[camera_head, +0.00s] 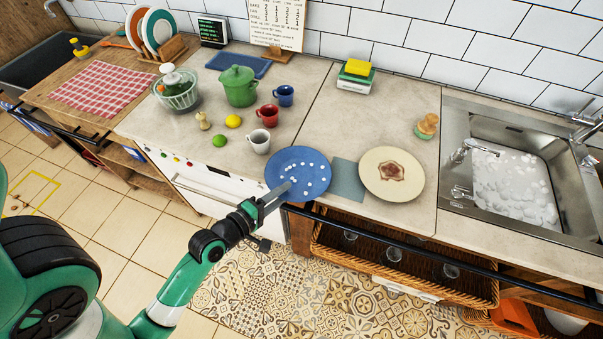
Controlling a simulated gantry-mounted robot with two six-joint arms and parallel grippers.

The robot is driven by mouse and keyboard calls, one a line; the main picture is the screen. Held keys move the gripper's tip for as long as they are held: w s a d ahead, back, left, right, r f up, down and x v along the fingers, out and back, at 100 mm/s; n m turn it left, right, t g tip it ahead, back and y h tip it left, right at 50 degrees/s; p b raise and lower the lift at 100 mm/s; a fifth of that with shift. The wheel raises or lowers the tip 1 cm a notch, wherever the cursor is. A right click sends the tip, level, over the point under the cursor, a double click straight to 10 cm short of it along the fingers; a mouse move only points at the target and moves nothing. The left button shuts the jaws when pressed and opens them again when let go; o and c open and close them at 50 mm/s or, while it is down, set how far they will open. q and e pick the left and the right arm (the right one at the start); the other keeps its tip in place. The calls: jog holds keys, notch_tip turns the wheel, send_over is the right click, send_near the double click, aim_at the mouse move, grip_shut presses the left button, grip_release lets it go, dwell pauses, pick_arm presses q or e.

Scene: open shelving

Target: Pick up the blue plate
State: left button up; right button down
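The blue plate (300,164) lies near the counter's front edge, with several small white pieces or spots on its face. My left gripper (281,194) reaches in from the lower left to the plate's front left rim. Its two fingers look spread apart, and one overlaps the plate in the picture. Whether the fingers touch the rim cannot be told. The plate looks flat on the counter, with its front rim at the edge. My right gripper is not in view.
A white mug (259,141), red mug (267,115) and blue mug (284,95) stand behind left. A sink (461,130) is at the right. A dark rail (400,238) runs below the counter edge.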

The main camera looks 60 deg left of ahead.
pick_arm(q)
grip_shut()
jog(key=shift+w+r, duration=0.1)
jog(key=shift+r, duration=0.05)
dwell(1.0)
